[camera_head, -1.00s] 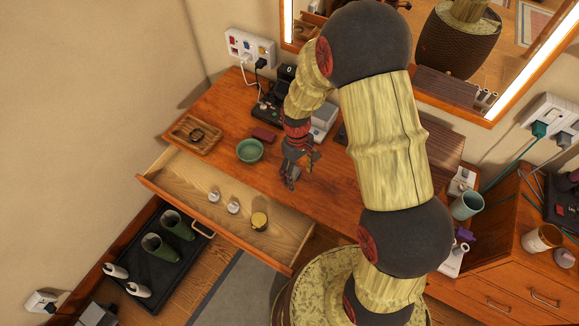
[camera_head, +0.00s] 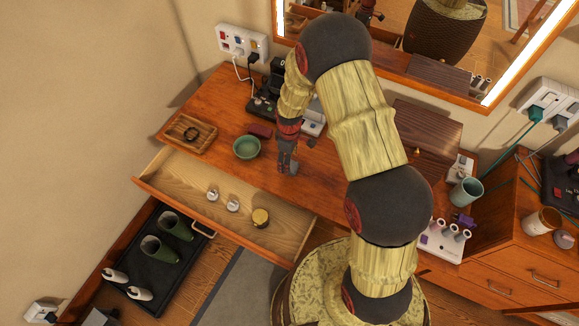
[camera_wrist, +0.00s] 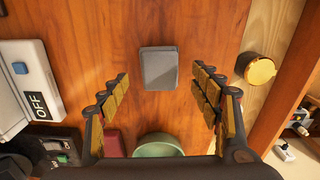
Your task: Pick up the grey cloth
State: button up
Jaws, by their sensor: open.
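The grey cloth (camera_wrist: 158,68) is a small, folded-looking rectangle lying flat on the wooden desktop in the wrist view. My gripper (camera_wrist: 160,75) is open above the desk, with one finger to the left of the cloth and one to the right. Bare wood shows between the cloth and each finger, and nothing is held. In the head view my gripper (camera_head: 286,164) hangs over the desk, right of the green bowl, and I cannot make out the cloth there.
A green bowl (camera_head: 246,147) and a dark red item (camera_head: 260,130) stand near my gripper. The open drawer (camera_head: 185,180) holds two small white items and a yellow-topped jar (camera_head: 261,217). A wooden tray (camera_head: 187,134) is at the left. A white device (camera_wrist: 22,80) lies left of the cloth.

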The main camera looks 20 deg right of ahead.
notch_tip(320, 180, down, 3)
jog(key=shift+f, duration=0.1)
jog(key=c, duration=0.4)
jog(key=c, duration=0.5)
jog(key=shift+r, duration=0.2)
jog(key=shift+c, duration=0.2)
